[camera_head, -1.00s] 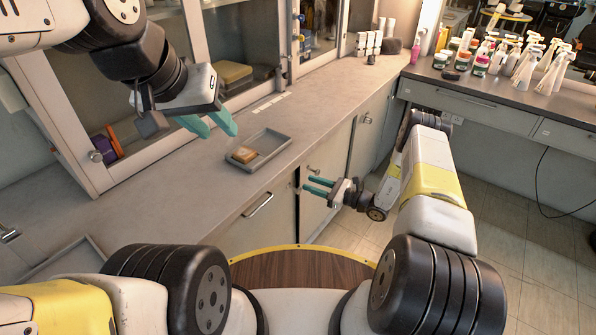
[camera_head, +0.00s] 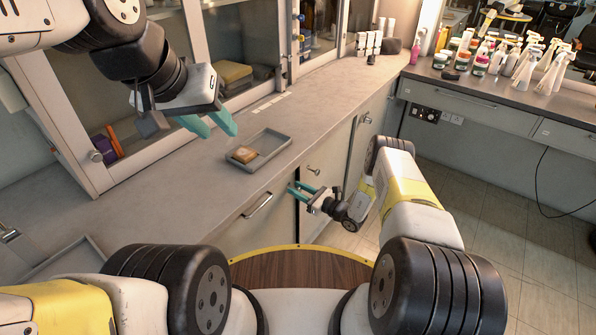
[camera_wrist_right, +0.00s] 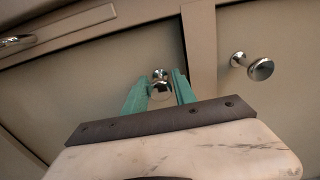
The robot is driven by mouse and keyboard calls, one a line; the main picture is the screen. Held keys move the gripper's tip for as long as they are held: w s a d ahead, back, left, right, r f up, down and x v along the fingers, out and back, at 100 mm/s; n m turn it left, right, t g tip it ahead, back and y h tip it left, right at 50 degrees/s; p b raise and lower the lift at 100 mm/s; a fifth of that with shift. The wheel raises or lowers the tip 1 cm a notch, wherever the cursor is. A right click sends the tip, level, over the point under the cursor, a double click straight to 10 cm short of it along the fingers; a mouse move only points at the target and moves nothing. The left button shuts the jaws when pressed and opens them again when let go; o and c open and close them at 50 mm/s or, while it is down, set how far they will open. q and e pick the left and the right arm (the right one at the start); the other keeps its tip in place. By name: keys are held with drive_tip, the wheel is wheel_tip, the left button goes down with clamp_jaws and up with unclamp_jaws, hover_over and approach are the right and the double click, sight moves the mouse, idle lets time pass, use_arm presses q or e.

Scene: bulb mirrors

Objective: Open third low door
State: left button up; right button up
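Low cabinet doors run under the grey counter. One door (camera_head: 318,160) has a round metal knob (camera_head: 313,170), and a further knob (camera_head: 366,118) shows beyond it. My right gripper (camera_head: 298,188) is at the cabinet front, just below the counter edge. In the right wrist view its teal fingers stand on either side of a round knob (camera_wrist_right: 160,86); they look open around it, and contact cannot be told. A second knob (camera_wrist_right: 260,69) is on the adjacent panel to the right. My left gripper (camera_head: 220,126) is open and empty above the counter.
A grey tray (camera_head: 275,148) with a small brown block (camera_head: 244,155) lies on the counter. A drawer handle (camera_head: 257,205) is left of my right gripper. Bottles (camera_head: 530,65) stand on the right counter. The tiled floor (camera_head: 490,230) is clear.

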drive_tip(key=shift+c, duration=0.2)
clamp_jaws()
idle(1.2)
